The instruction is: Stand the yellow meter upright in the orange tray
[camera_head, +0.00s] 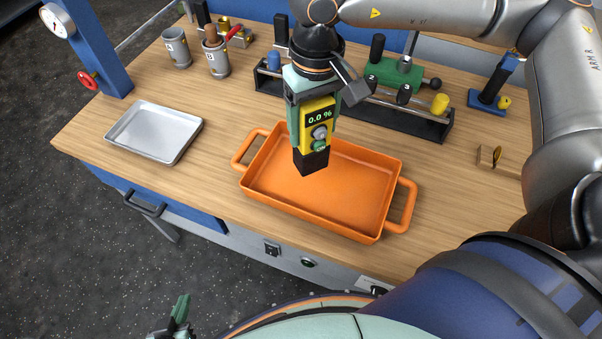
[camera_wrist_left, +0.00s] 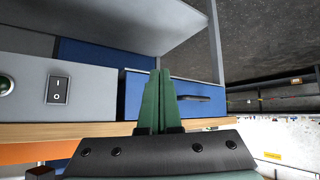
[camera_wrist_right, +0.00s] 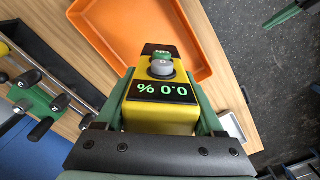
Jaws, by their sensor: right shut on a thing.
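The yellow meter (camera_head: 318,130) has a black display reading 0.0 %, a grey knob, a green button and a black lower end. My right gripper (camera_head: 309,120) is shut on it and holds it nearly upright, black end down, over the orange tray (camera_head: 350,207). I cannot tell whether its black end touches the tray floor. The meter also fills the middle of the right wrist view (camera_wrist_right: 160,100), between the green fingers, with the tray (camera_wrist_right: 185,32) beyond it. My left gripper (camera_head: 180,312) is low at the bottom edge, away from the bench; its fingers are together and empty in the left wrist view (camera_wrist_left: 158,100).
A silver tray (camera_head: 155,132) lies left of the orange tray. A black rack (camera_head: 400,112) with several tools stands behind it. Two grey cups (camera_head: 216,58) stand at the back left, near a blue post with a gauge (camera_head: 88,45). The orange tray looks otherwise empty.

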